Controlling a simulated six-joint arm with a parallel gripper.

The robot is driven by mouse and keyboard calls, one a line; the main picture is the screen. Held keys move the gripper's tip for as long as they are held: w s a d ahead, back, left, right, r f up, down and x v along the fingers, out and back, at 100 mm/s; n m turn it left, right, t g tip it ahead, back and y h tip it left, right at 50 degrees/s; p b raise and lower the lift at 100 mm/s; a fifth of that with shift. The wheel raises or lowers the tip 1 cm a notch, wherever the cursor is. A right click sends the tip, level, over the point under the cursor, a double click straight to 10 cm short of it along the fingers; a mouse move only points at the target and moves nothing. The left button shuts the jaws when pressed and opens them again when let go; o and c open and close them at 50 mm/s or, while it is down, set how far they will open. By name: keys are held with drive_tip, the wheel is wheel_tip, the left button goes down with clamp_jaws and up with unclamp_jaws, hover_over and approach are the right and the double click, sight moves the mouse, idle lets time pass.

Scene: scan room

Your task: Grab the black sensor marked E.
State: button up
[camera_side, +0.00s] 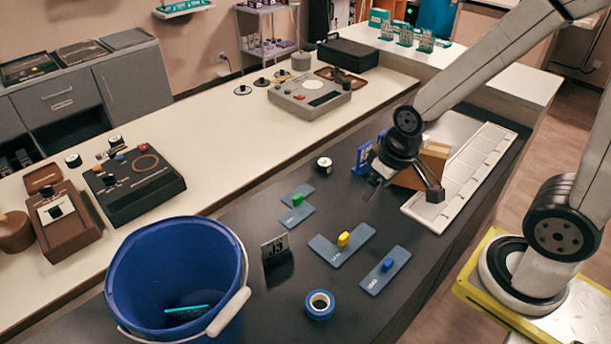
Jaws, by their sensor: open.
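I cannot make out a letter E on any black object. A small round black piece with a pale top (324,165) sits on the dark tabletop (250,214), left of my gripper; its marking is too small to read. My gripper (376,187) is open above the dark table, in front of a cardboard box (431,158) and a blue-and-white item (363,156). Nothing shows between its fingers. Part of the table behind it is hidden by my gripper and arm.
A blue bucket (172,262) stands front left. Grey-blue plates with green (297,199), yellow (343,239) and blue (388,264) blocks lie mid-table. A J3 sign (276,252), blue tape roll (320,304) and white segmented tray (462,172) are nearby.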

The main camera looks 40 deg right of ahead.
drive_tip(key=shift+o, duration=1.3)
drive_tip(key=w+d+f+m+t+y, duration=0.1)
drive_tip(key=w+f+m+t+y, duration=0.2)
drive_tip(key=w+m, duration=0.6)
drive_tip(key=w+d+f+m+t+y, duration=0.1)
drive_tip(key=w+f+m+y, duration=0.3)
drive_tip(key=m, duration=1)
drive_tip(key=w+d+f+m+t+h, duration=0.1)
drive_tip(key=w+d+m+t+h, duration=0.2)
drive_tip(key=d+m, duration=0.3)
drive_tip(key=w+d+f+m+t+h, duration=0.2)
drive_tip(key=w+d+m+t+h, duration=0.1)
drive_tip(key=d, duration=0.6)
drive_tip(key=w+m+t, duration=0.1)
drive_tip(key=w+m, duration=0.1)
drive_tip(key=m, duration=0.1)
drive_tip(key=shift+w+d+m+h, duration=0.15)
drive_tip(key=shift+d+m+h, duration=0.1)
drive_tip(key=shift+m+h, duration=0.05)
drive_tip(key=shift+f, duration=0.1)
